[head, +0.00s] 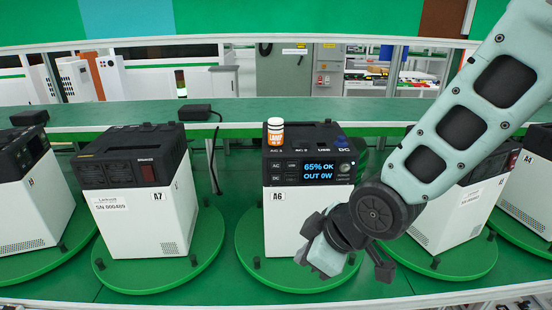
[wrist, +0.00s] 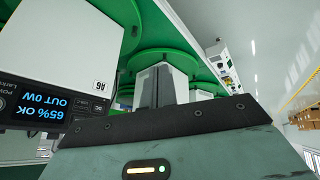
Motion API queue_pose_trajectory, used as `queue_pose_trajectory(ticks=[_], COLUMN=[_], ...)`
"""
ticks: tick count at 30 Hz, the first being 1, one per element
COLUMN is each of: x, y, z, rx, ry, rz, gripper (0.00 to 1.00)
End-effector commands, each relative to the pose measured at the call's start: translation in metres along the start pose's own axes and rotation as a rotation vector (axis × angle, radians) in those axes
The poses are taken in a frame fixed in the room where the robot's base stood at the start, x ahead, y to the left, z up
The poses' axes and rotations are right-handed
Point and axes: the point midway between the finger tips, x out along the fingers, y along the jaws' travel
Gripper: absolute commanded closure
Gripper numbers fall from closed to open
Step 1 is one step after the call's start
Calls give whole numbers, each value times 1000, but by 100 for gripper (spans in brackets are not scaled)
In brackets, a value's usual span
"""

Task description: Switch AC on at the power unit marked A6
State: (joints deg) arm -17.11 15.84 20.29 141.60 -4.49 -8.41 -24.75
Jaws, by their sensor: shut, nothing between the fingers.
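The power unit marked A6 (head: 278,222) stands upright on a round green turntable, a white box with a black top panel. Its panel has AC (head: 276,166), USB and DC buttons on the left. The lit display (head: 319,171) reads 65% OK, OUT 0W, and a power button sits to its right. My gripper (head: 320,258) is shut and empty, low in front of the unit's right side, below the panel. It hides part of the white front. The wrist view shows the A6 unit (wrist: 75,62) upside down at the left, with its display; its AC button is not discernible there.
An orange and white bottle (head: 275,132) stands on top of A6. Unit A7 (head: 140,215) stands on the turntable to the left, with another further left. Units to the right are partly hidden by my arm. A green ledge (head: 260,110) runs behind.

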Motion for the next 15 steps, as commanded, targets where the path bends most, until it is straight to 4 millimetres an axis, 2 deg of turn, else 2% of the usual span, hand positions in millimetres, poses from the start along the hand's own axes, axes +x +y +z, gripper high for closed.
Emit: queue_pose_trajectory(ticks=[7,15], x=[29,38], y=[42,76], z=[-47,-78], rx=[-217,-401], ry=[284,578], rz=[110,307], gripper=[100,100])
